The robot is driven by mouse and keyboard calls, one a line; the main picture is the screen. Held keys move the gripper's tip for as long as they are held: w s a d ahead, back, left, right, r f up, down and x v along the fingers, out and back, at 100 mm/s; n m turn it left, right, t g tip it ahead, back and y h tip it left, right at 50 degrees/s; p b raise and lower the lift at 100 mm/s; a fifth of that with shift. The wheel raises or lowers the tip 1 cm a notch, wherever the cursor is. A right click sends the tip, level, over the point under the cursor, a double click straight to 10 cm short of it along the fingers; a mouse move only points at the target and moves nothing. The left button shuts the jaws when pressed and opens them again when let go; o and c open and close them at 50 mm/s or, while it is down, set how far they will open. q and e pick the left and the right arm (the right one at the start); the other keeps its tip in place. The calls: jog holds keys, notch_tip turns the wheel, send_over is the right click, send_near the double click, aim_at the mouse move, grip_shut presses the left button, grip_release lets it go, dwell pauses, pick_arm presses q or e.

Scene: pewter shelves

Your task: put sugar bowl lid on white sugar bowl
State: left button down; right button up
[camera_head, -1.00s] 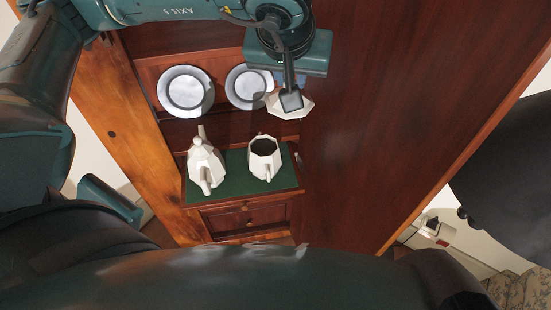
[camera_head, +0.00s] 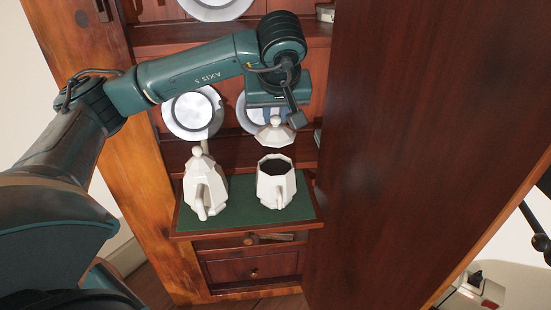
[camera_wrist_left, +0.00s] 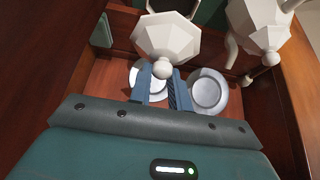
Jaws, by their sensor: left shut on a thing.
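The white faceted sugar bowl lid (camera_head: 275,133) with a round knob is held in my left gripper (camera_head: 277,116), whose blue fingers are shut at the knob. The lid also shows large in the left wrist view (camera_wrist_left: 168,38). The open white sugar bowl (camera_head: 276,187) stands upright on a green mat, its dark inside visible. In the head view the lid is just above the bowl's far rim, with a gap between them. In the left wrist view the lid hides most of the bowl (camera_wrist_left: 172,5). My right gripper is not in view.
A white lidded teapot (camera_head: 206,187) stands left of the bowl on the green mat (camera_head: 240,215). Grey plates (camera_head: 193,113) lean on the shelf behind. A large wooden panel (camera_head: 420,130) rises close on the right. A drawer (camera_head: 252,270) is below.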

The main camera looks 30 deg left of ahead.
pick_arm(q)
notch_tip(320, 180, down, 8)
jog(key=shift+r+b, duration=0.1)
jog(key=shift+b, duration=0.5)
jog(key=c, duration=1.3)
grip_release()
jog(key=shift+s+d+r, duration=0.1)
jog(key=shift+r, duration=0.2)
jog(key=p+v, duration=0.2)
jog(key=v, duration=0.9)
jog(key=shift+r, duration=0.2)
